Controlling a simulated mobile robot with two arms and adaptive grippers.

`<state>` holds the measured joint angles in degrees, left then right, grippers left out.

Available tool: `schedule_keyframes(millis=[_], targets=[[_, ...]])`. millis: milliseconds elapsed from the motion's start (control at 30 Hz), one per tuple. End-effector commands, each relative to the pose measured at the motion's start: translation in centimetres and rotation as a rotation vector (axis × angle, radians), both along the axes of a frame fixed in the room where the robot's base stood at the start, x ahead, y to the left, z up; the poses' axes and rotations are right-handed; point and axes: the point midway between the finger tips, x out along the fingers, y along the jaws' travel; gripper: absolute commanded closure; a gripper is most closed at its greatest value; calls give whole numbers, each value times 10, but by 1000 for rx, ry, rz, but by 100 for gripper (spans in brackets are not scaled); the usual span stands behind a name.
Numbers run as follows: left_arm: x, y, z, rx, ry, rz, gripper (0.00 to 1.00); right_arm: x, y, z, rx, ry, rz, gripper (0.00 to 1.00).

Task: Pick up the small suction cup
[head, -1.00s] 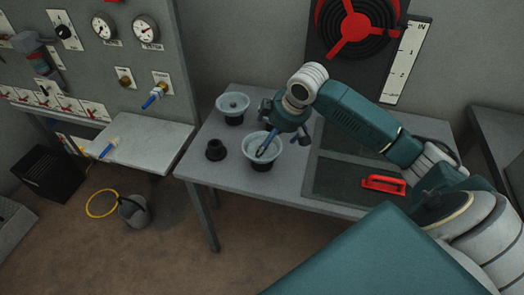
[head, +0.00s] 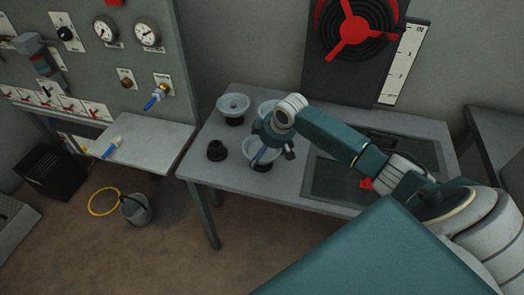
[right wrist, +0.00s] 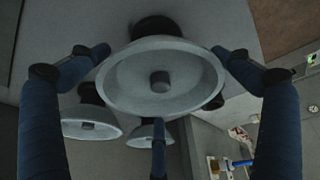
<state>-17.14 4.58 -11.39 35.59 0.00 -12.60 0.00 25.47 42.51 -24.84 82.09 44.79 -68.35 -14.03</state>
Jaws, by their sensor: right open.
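Three pale grey suction cups with dark bases stand on the grey table: one at the back left (head: 233,103), one behind my right gripper (head: 266,106), partly hidden, and one at the front (head: 250,146), under the gripper. A small black piece (head: 216,151) stands to the left of the front cup. I cannot tell which is the small suction cup. My right gripper (head: 268,150) is open, its fingers over the front cup. In the right wrist view a pale cup (right wrist: 125,85) sits between the spread fingers, with no clear grip. My left gripper is not in view.
A panel with gauges (head: 147,34) and a pale shelf (head: 150,142) stand to the left. A red handle (head: 366,184) on the table's dark panel is mostly hidden by my arm. A black fan-like unit (head: 354,30) stands behind the table. A bucket (head: 136,209) is on the floor.

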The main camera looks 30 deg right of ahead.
Motion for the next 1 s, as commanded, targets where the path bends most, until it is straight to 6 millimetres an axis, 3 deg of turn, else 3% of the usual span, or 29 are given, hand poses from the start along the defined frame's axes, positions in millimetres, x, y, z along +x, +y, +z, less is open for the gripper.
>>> schedule_keyframes(millis=[133, 367, 767, 1000], targets=[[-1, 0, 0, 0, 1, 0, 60, 0, 0, 0, 0, 0, 0, 0], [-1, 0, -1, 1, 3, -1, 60, 0, 0, 0, -1, 0, 0, 46], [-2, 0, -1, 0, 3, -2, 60, 1, -1, 2, -1, -4, -1, 48], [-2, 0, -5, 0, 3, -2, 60, 3, -1, 20, -1, -9, 0, 48]])
